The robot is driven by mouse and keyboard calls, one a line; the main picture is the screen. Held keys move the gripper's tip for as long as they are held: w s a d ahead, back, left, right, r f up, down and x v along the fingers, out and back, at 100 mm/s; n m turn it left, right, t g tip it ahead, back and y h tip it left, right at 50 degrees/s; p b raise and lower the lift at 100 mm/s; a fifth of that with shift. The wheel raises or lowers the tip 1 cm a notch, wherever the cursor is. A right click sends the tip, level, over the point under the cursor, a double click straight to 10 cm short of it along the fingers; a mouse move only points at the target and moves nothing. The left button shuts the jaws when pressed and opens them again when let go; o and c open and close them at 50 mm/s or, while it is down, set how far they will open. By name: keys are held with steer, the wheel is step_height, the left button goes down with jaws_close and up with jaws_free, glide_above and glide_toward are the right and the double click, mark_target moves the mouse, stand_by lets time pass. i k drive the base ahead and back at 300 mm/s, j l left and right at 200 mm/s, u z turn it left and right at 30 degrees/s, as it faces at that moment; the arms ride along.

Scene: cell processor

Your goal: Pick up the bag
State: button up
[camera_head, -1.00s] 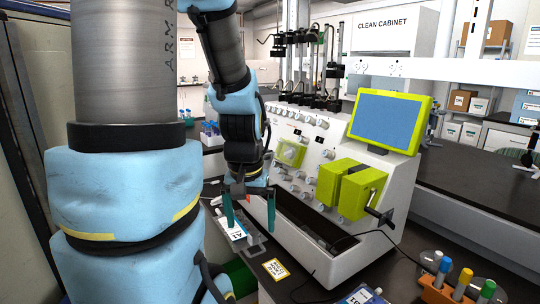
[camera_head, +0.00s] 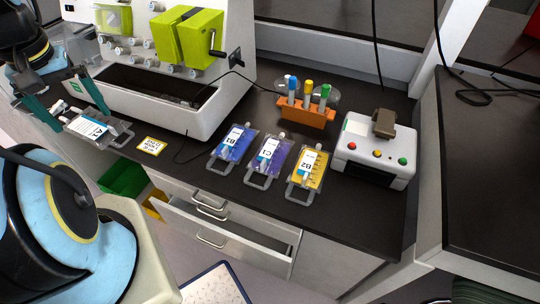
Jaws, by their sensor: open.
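My gripper (camera_head: 82,117) is at the left, with its two teal fingers spread wide. A clear bag labelled A1 (camera_head: 95,128) lies on the dark counter just below and between the fingers. It looks empty or pale inside. I cannot tell whether the fingers touch it. To the right, a blue bag labelled B1 (camera_head: 236,146), a purple-blue bag labelled C1 (camera_head: 270,158) and a yellow bag labelled B2 (camera_head: 307,171) lie in a row near the front edge, each with a grey handle.
The white processor (camera_head: 190,100) with green parts stands behind the bags. An orange rack (camera_head: 306,112) holds several coloured tubes. A button box (camera_head: 376,151) stands at the right. An open drawer (camera_head: 225,237) juts out below the counter. A yellow-edged card (camera_head: 152,146) lies near A1.

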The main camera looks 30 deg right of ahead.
mark_target(269, 160)
steer(key=z, duration=1.4)
steer(key=k+l+u, duration=0.1)
steer(key=u, duration=0.3)
steer(key=k+l+u, duration=0.15)
steer(key=l+u, duration=0.2)
steer(key=k+l+u, duration=0.1)
steer(key=u, duration=0.3)
steer(key=k+l+u, duration=0.1)
steer(key=u, duration=0.3)
steer(key=k+j, duration=0.05)
